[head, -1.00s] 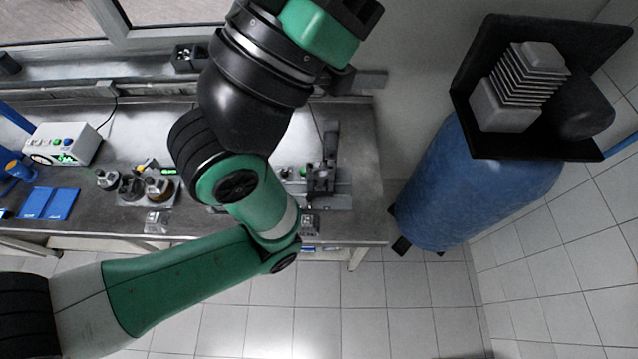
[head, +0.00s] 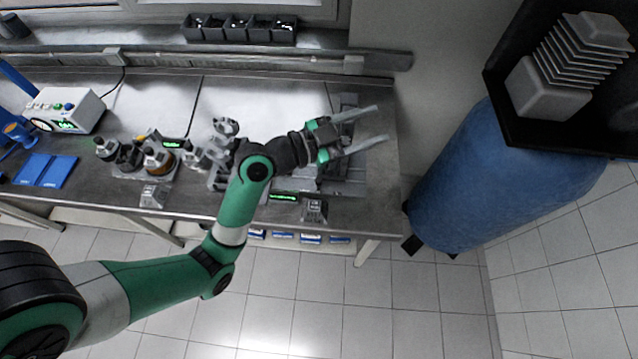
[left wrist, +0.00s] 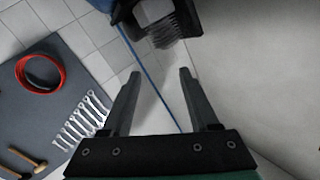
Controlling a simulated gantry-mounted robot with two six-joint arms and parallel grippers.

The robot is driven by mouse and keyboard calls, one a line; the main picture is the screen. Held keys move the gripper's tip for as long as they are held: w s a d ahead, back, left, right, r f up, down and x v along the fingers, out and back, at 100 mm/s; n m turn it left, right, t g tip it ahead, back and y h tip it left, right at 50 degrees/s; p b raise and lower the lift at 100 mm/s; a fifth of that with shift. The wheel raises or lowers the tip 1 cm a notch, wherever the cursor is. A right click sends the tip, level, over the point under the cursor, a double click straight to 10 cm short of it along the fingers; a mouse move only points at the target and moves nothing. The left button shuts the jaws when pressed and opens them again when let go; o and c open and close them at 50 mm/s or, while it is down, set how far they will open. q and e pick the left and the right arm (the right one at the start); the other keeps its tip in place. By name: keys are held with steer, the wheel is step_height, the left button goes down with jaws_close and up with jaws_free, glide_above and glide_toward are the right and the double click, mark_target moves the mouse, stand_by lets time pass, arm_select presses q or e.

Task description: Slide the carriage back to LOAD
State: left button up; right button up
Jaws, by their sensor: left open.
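My left gripper (head: 366,133) reaches over the right end of the workbench in the head view, its two long fingers spread and pointing right. Nothing is between the fingers, which also show in the left wrist view (left wrist: 158,88). Below the gripper lies a grey slide fixture (head: 345,182) on the bench, largely covered by the gripper and wrist. I cannot pick out the carriage or a LOAD mark on it. A small green-lit display (head: 283,197) stands at its front left. My right gripper is in neither view.
A blue tank (head: 495,185) with a black tray (head: 515,125) above it stands right of the bench. Metal parts on a holder (head: 155,165), a white control box (head: 65,110) and a blue mat (head: 45,171) occupy the left bench. Dark bins (head: 240,30) line the back shelf.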

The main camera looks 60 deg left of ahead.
arm_select(q)
steer(key=s+a+f+n+g+y+b, duration=0.1)
steer(key=s+a+f+n+b, duration=0.2)
steer(key=f, duration=0.8)
steer(key=s+a+f+n+g+y+b, duration=0.15)
steer(key=s+a+f, duration=0.3)
steer(key=f, duration=0.65)
steer(key=n+g+y+b, duration=0.1)
steer(key=n+y+b, duration=0.1)
steer(key=n+b, duration=0.15)
glide_toward(317, 180)
steer(key=b+x, duration=0.1)
steer(key=x, duration=0.9)
steer(key=shift+w+d+f+b, duration=0.1)
steer(key=shift+w+b, duration=0.2)
steer(key=shift+b, duration=0.1)
jaws_close()
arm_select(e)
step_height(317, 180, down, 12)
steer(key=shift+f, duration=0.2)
